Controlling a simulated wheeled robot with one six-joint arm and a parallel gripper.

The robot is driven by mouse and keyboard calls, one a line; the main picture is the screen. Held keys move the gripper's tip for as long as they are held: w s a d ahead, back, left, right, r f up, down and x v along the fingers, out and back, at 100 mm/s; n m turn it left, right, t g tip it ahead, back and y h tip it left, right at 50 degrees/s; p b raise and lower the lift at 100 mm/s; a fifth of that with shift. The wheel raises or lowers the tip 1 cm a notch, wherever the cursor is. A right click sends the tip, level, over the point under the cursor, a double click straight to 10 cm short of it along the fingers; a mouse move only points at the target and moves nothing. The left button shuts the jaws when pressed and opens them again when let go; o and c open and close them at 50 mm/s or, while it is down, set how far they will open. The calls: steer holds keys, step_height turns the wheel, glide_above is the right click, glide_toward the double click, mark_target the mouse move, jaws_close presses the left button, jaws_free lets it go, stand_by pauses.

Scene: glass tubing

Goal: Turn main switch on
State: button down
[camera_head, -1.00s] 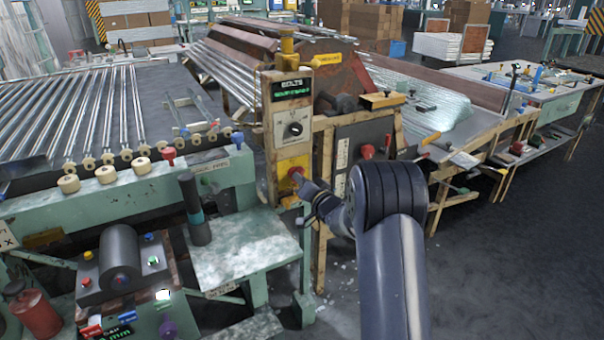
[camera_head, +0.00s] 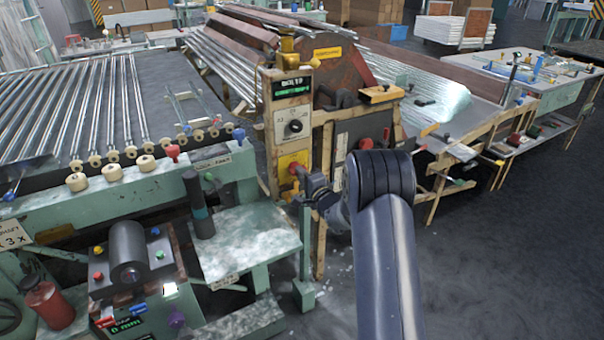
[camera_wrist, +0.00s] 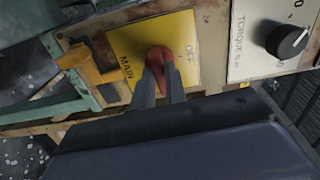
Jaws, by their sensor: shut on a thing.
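The main switch is a red knob (camera_wrist: 159,55) on a yellow plate (camera_wrist: 124,43) in the wrist view. "MAIN" and "OFF" can be read on the plate, on either side of the knob. My gripper (camera_wrist: 161,76) is shut on the red knob, with one finger on each side. The fingers hide part of the knob, so I cannot tell its exact setting. In the head view the yellow plate (camera_head: 284,160) is low on the control post, and my gripper (camera_head: 298,180) reaches it from the right.
A black dial marked "TORQUE" (camera_wrist: 287,40) is beside the plate in the wrist view. A yellow bracket (camera_wrist: 82,62) sticks out on the other side. In the head view, a green bench (camera_head: 245,240) stands left of the post. Open floor (camera_head: 480,270) lies to the right.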

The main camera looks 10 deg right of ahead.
steer(key=shift+m, duration=0.4)
steer(key=c, duration=1.4)
jaws_free()
steer(key=shift+c, duration=0.2)
steer(key=v, duration=1)
steer(key=shift+s, duration=0.4)
steer(key=shift+d, duration=0.1)
steer(key=x, duration=1.1)
steer(key=shift+s, duration=0.1)
